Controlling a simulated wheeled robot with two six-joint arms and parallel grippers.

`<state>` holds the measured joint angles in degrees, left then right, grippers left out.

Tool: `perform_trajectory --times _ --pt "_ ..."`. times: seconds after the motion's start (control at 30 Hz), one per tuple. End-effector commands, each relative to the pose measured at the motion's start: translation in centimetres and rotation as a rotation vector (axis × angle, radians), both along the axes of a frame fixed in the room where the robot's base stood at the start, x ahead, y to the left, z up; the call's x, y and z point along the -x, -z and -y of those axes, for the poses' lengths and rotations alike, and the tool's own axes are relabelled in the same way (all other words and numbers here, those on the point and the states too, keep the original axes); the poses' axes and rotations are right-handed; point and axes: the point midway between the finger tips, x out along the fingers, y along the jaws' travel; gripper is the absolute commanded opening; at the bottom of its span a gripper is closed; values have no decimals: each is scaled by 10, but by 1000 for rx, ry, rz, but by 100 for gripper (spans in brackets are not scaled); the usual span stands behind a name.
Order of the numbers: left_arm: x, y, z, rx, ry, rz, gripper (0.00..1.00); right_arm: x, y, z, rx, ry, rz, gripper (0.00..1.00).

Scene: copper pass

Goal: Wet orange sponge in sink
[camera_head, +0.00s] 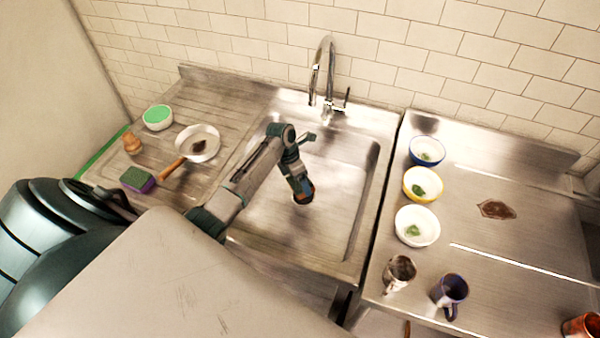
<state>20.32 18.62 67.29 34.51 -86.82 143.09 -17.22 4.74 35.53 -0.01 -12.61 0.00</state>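The sink basin (345,200) is in the middle, with a tall curved tap (328,75) behind it. My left arm comes in from the lower left and reaches over the basin. Its gripper (301,188) points down near the basin's middle. No water stream is visible from the tap. My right gripper is not in view.
On the left drainboard are a green-and-purple sponge (138,179), a pan (198,143), a green-topped bowl (158,117) and a brown brush-like item (132,143). On the right counter are bowls, blue (427,151), yellow (421,184) and white (417,226), and mugs (450,291).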

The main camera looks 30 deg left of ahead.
Motion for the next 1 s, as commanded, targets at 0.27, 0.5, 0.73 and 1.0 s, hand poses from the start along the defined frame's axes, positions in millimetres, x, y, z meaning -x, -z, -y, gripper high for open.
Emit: perform_trajectory --times 0.27,0.5,0.73,1.0 --pt "0 -20 0 0 1 0 67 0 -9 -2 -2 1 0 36" --pt "0 -38 0 0 1 2 67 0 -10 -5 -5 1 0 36" --pt "0 -56 -1 -1 -1 2 67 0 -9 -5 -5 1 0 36" --pt "0 -78 0 0 1 2 67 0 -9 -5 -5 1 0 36"
